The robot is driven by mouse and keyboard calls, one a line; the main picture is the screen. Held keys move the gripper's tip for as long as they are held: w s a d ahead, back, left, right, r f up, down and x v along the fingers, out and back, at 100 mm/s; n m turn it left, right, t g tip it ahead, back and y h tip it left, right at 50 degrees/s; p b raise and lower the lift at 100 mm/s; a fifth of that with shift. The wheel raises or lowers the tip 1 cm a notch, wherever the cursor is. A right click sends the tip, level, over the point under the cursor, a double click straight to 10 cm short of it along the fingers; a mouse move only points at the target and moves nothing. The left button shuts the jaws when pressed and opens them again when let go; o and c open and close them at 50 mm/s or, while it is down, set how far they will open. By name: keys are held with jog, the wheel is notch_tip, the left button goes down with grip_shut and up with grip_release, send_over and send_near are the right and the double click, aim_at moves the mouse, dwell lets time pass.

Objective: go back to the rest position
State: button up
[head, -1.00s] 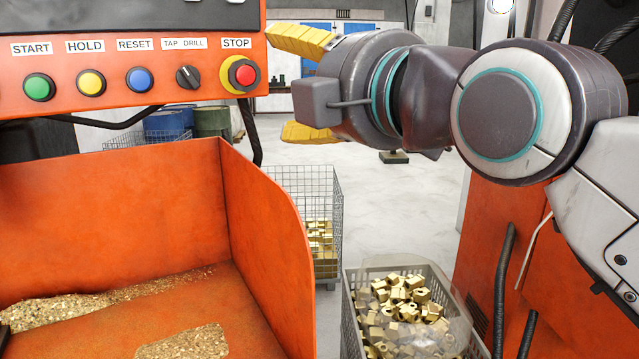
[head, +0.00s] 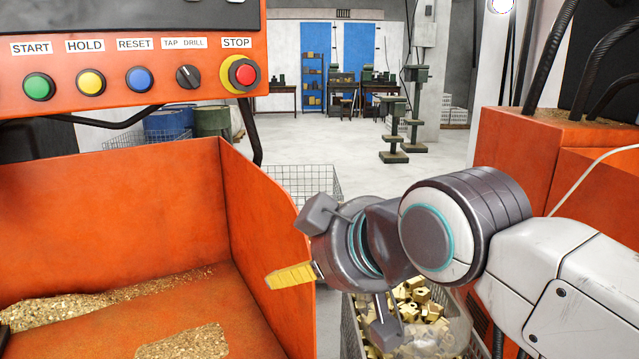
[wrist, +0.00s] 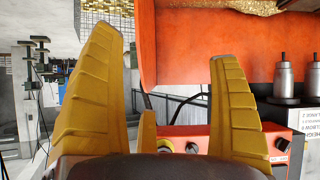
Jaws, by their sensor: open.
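My gripper (head: 292,275) is low in the middle of the head view, in front of the right wall of the orange chip tray. One yellow finger points left there; the other is hidden.
The orange tray (head: 110,215) holds brass chips. The control panel (head: 120,60) with buttons is upper left in the head view and upside down in the wrist view. A wire basket (head: 305,180) stands behind my gripper. An orange machine (head: 520,150) is right. Open floor lies beyond.

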jog(key=s+d+f+m+g+h, duration=0.1)
jog(key=s+d+f+m+g, duration=0.1)
jog(key=d+f, duration=0.4)
jog(key=s+d+f+m+g+h, duration=0.2)
jog(key=s+d+f, duration=0.4)
jog(key=f, duration=0.4)
jog(key=s+d+f+m+g+h, duration=0.2)
jog(key=s+d+f+m, duration=0.2)
jog(key=s+d+f, duration=0.2)
notch_tip(320, 180, down, 2)
jog(key=shift+s+f+m+p, duration=0.1)
jog(key=shift+s+m+p, duration=0.2)
jog(key=shift+p, duration=0.1)
